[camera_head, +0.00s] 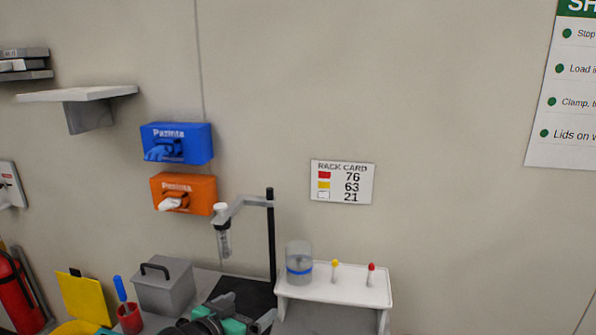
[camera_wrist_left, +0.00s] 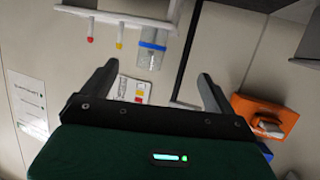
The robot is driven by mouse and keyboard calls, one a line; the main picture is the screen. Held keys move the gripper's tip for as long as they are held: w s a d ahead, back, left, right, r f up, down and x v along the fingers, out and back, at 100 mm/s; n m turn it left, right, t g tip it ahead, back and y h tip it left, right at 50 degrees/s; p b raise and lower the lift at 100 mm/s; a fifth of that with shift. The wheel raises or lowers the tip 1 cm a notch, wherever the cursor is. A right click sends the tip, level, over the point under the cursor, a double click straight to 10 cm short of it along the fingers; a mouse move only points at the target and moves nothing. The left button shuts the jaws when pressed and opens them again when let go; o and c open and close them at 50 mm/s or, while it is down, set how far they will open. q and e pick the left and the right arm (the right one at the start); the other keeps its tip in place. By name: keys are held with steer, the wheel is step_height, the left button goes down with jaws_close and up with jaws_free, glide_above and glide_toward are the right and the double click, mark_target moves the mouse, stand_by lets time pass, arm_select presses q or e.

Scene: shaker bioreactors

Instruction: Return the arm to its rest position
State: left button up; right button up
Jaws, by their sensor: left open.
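My left gripper (camera_head: 243,317) shows at the bottom edge of the head view, dark with teal parts, low in front of the bench. In the left wrist view its two dark fingers (camera_wrist_left: 157,74) stand wide apart with nothing between them held. That view is upside down; beyond the fingers are the wall, the rack card (camera_wrist_left: 132,90) and a clear vessel with a blue band (camera_wrist_left: 151,50). My right gripper is in neither view.
A white raised shelf (camera_head: 335,291) carries the clear vessel (camera_head: 299,267), a yellow-capped tube (camera_head: 335,271) and a red-capped tube (camera_head: 370,274). A black stand (camera_head: 271,235) holds a tube (camera_head: 223,238). A grey lidded box (camera_head: 165,287) stands left of my gripper.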

arm_select(q)
steer(key=s+a+f+n+g+y, duration=0.1)
steer(key=s+a+f+g+y, duration=0.15)
steer(key=s+f, duration=0.45)
steer(key=s+a+f+n+g+y, duration=0.1)
steer(key=s+a+f+g, duration=0.15)
steer(key=s+f, duration=0.5)
steer(key=s+a+f+n+g+y, duration=0.15)
steer(key=s+a+f, duration=0.25)
steer(key=s, duration=0.5)
steer(key=s+a+f+m+g+y, duration=0.1)
steer(key=s+a+f+g+y, duration=0.15)
steer(key=s, duration=0.65)
step_height(320, 180, down, 31)
steer(key=g, duration=0.2)
steer(key=s+a+f, duration=0.2)
steer(key=s+f, duration=0.7)
steer(key=f, duration=0.1)
steer(key=s+a+f, duration=0.2)
steer(key=s+f, duration=0.8)
steer(key=shift+s+f+g+h, duration=0.25)
steer(key=shift+f+g+h, duration=0.05)
steer(key=shift+g+h, duration=0.1)
